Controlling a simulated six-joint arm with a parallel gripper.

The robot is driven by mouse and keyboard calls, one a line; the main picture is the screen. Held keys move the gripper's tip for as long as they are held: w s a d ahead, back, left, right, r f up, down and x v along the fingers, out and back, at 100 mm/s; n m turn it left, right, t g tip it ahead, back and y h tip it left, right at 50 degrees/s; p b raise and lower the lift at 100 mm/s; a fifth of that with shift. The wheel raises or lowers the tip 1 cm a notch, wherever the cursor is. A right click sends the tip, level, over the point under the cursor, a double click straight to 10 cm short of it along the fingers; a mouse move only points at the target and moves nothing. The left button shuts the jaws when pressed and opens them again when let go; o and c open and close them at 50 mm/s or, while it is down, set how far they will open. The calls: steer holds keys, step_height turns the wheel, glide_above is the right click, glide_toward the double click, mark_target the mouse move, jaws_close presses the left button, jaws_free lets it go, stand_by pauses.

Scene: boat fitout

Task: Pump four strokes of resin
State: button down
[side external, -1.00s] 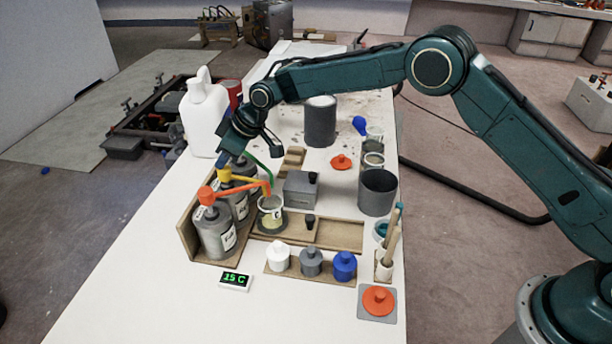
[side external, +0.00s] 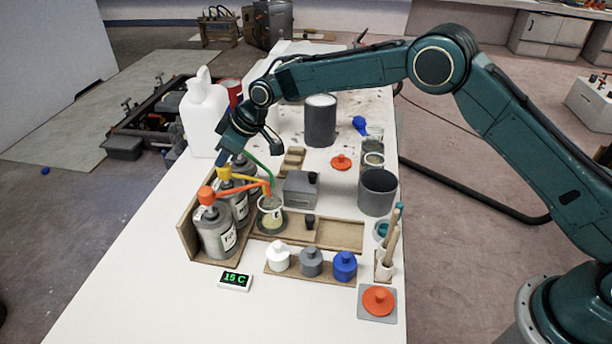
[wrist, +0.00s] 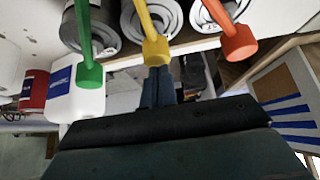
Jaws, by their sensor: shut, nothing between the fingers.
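Three grey resin bottles stand in a wooden corner rack, with an orange pump head (side external: 206,195), a yellow pump head (side external: 224,173) and a green pump (side external: 258,163). The spouts reach toward a clear cup (side external: 270,222) with pale yellowish contents. My gripper (side external: 222,160) is shut and empty, pointing down just above the yellow pump head. In the wrist view the shut fingers (wrist: 158,88) line up with the yellow head (wrist: 155,50), between the green head (wrist: 89,75) and orange head (wrist: 239,42). I cannot tell whether they touch it.
A white jug (side external: 203,115) stands close behind the bottles. A grey box (side external: 300,189) sits right of the cup. White, grey and blue small bottles (side external: 311,262) stand in front, near a 15 C display (side external: 235,280). The front left tabletop is clear.

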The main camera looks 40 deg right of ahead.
steer(key=shift+r, duration=1.25)
steer(key=shift+f, duration=2.05)
steer(key=shift+r, duration=2.05)
